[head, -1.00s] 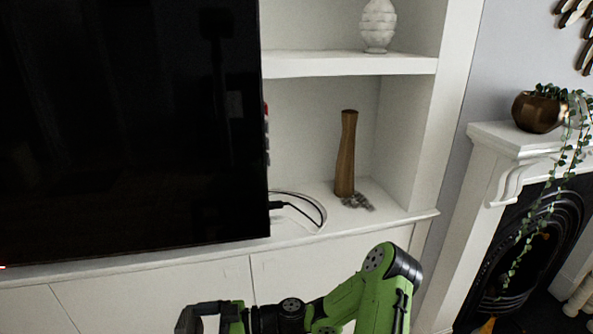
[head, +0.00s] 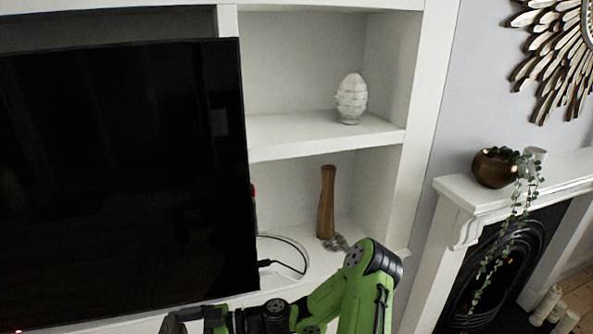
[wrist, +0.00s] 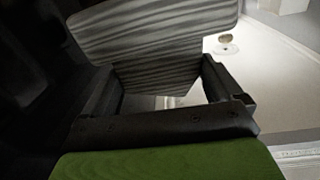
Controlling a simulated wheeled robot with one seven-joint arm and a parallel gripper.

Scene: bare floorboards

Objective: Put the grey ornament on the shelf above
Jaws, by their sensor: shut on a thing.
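My gripper (wrist: 163,88) is shut on the grey ornament (wrist: 150,35), a piece with wavy dark and light grey stripes that fills the space between the fingers in the wrist view. In the head view my gripper (head: 196,318) is at the bottom edge, in front of the television and below the shelves; the ornament is barely seen there. The upper shelf (head: 290,136) of the white alcove is up and to the right of my gripper. A white ribbed egg-shaped ornament (head: 351,99) stands on its right part; its left part is bare.
The lower shelf (head: 300,236) holds a tall wooden vase (head: 326,203), a small grey knotted piece (head: 336,243) and a looped cable (head: 292,262). A large black television (head: 120,170) stands left. A fireplace mantel (head: 465,196) with a trailing plant in a bronze pot (head: 494,168) is right.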

